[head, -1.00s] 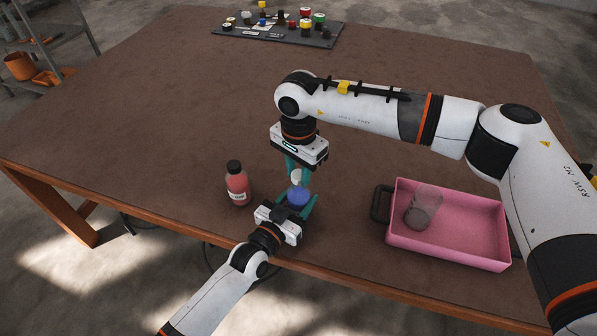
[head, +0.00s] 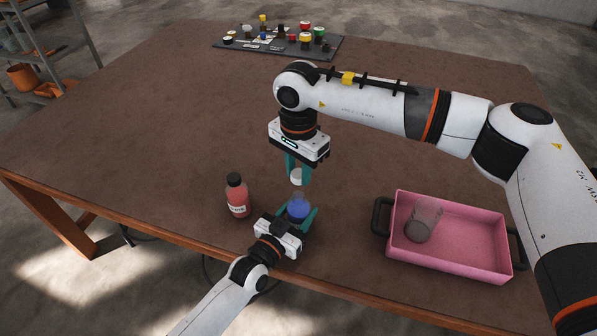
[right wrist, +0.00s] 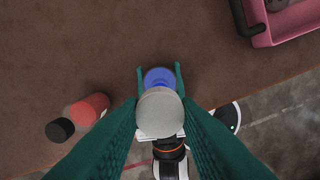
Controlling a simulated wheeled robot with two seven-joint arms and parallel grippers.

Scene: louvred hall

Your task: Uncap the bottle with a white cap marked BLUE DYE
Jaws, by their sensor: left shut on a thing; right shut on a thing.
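The bottle of blue liquid (head: 298,208) stands near the table's front edge, and its label is not readable. My left gripper (head: 299,217) is shut around its body. My right gripper (head: 297,180) is above it, pointing down, shut on the white cap (head: 296,177). In the head view the cap is above the bottle, apart from its neck. In the right wrist view the cap (right wrist: 160,112) sits between the teal fingers and hides part of the blue bottle (right wrist: 159,77) beneath.
A red bottle with a black cap (head: 238,197) stands left of my left gripper. A pink tray (head: 461,262) with dark handles holds a clear beaker (head: 422,222) on the right. A dark board (head: 329,53) with several small items lies at the far edge. The table's middle is clear.

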